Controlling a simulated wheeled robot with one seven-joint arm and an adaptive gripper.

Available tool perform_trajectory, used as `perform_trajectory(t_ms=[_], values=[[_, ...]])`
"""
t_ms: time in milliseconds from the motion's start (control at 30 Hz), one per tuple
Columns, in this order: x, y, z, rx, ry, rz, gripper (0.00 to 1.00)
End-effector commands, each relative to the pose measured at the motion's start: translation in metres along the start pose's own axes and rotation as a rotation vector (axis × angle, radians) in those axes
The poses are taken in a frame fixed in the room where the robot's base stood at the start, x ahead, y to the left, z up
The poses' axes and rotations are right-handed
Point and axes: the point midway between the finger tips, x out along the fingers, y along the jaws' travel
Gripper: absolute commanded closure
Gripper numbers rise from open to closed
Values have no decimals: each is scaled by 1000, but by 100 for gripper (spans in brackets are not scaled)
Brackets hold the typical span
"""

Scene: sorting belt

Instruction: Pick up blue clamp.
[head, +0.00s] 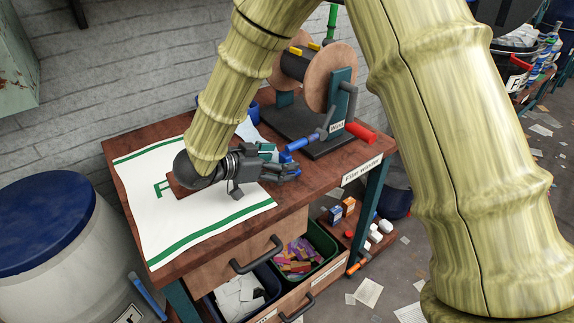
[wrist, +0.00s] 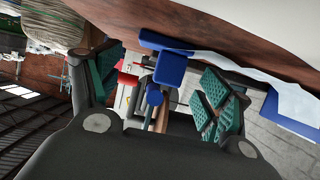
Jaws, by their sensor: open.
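The blue clamp (head: 297,145) lies on the brown workbench (head: 330,172), close to the foot of the film winder. My gripper (head: 279,163) is low over the bench just beside it, with its fingers pointing right. In the wrist view the clamp's blue parts (wrist: 171,68) show between the two teal-padded fingers of my gripper (wrist: 158,92). The fingers are apart, with space on both sides of the clamp. Part of the clamp is hidden by my gripper in the head view, and I cannot tell whether a finger touches it.
The film winder (head: 330,80) with wooden reels stands behind the clamp, with a red handle (head: 361,132) at its right. A white mat with green stripes (head: 215,215) covers the left of the bench. Bins (head: 318,238) sit below the bench.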

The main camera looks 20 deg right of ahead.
Motion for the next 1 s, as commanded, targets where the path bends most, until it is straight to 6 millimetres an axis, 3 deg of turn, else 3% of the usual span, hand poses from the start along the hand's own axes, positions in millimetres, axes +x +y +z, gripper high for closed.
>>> perform_trajectory(t_ms=[200,433,700,1000], values=[[25,1,-1,0,-1,-1,21],[27,1,-1,0,0,-1,21],[27,1,-1,0,0,-1,67],[26,1,-2,0,0,-1,67]])
